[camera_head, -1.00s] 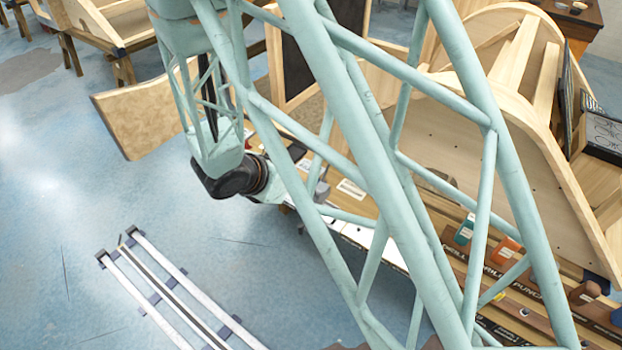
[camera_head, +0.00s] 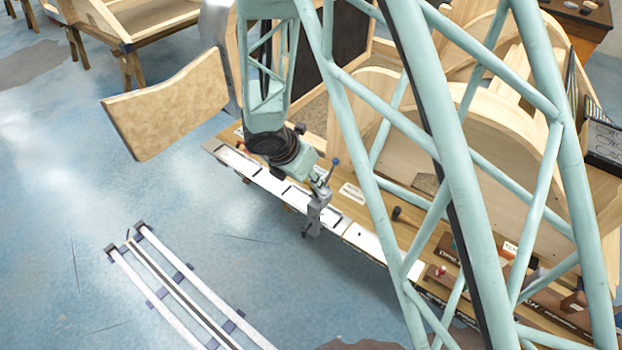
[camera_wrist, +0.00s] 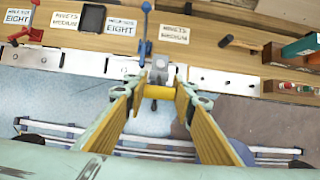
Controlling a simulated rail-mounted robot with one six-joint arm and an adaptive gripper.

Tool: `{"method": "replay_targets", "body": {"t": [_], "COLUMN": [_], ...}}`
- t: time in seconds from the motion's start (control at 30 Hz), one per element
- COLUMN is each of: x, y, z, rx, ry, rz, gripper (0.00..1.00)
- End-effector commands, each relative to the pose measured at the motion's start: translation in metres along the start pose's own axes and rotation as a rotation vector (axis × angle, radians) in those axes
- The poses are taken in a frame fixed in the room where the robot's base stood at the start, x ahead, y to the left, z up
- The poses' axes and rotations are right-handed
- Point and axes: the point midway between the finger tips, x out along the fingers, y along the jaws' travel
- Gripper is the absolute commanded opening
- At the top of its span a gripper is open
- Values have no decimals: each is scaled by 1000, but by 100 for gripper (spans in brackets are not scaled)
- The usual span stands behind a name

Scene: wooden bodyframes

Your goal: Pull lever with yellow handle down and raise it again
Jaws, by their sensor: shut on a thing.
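The lever (camera_wrist: 159,72) is a grey metal mechanism at the front edge of the workbench, with a short yellow handle (camera_wrist: 163,92) across its near end. In the wrist view, my gripper (camera_wrist: 158,88) has its two yellow-padded fingers on either side of this handle, shut on it end to end. The handle sits at the bench edge, over the floor. In the head view, the grey lever mechanism (camera_head: 314,215) shows below my wrist, and the yellow handle cannot be made out there.
A blue-handled lever (camera_wrist: 145,30) stands upright just behind the yellow handle. A red-handled lever (camera_wrist: 25,32) is at the left. Label cards (camera_wrist: 121,27) lie on the bench (camera_wrist: 225,68). A wooden frame (camera_head: 480,190) stands behind; the floor in front is clear near the bench.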

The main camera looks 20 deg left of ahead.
Motion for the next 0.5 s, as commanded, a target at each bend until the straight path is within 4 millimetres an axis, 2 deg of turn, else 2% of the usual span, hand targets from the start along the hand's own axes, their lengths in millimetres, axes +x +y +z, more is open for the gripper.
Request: {"method": "replay_targets", "body": {"t": [0.5], "x": [0], "y": [4], "z": [11], "rx": [-7], "ry": [-4], "rz": [2], "gripper": [6]}}
